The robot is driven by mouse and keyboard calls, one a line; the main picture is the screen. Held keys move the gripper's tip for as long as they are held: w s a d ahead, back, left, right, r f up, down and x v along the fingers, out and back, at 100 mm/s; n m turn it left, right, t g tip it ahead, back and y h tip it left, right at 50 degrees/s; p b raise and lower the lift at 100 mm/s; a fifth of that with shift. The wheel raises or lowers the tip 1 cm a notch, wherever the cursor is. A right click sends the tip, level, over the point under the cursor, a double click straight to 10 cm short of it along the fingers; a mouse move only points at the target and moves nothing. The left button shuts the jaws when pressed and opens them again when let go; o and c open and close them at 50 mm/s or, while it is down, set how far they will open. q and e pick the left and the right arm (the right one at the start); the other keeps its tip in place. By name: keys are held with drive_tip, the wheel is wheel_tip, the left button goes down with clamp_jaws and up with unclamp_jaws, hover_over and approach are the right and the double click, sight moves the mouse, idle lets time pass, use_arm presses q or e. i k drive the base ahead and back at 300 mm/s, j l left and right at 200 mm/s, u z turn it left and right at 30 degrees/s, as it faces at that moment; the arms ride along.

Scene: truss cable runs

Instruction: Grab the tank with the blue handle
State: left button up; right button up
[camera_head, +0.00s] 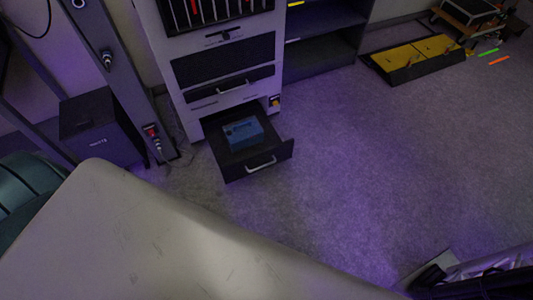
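I see no tank with a blue handle that I can make out. A teal, ribbed, rounded object (30,195) is cut off by the left edge, and I cannot tell what it is. A blue box (243,133) lies in an open dark drawer (238,170) low on the cabinet. Neither of my grippers can be made out. A large pale surface fills the lower left and hides the floor behind it.
A tall rack cabinet (180,60) stands at the upper left, its bottom drawer sticking out. A dark box (97,128) stands left of it, behind a slanted post (110,65). Yellow panels (415,57) lie at the upper right. The carpet (390,150) in the middle is clear.

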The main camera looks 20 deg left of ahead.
sight(239, 135)
drive_tip(key=u, duration=1.05)
drive_tip(key=i+l+u, duration=0.15)
drive_tip(key=i+l, duration=0.15)
drive_tip(key=i+l+u, duration=0.2)
drive_tip(key=l, duration=0.3)
drive_tip(key=i+l+u, duration=0.15)
drive_tip(key=i+l, duration=0.25)
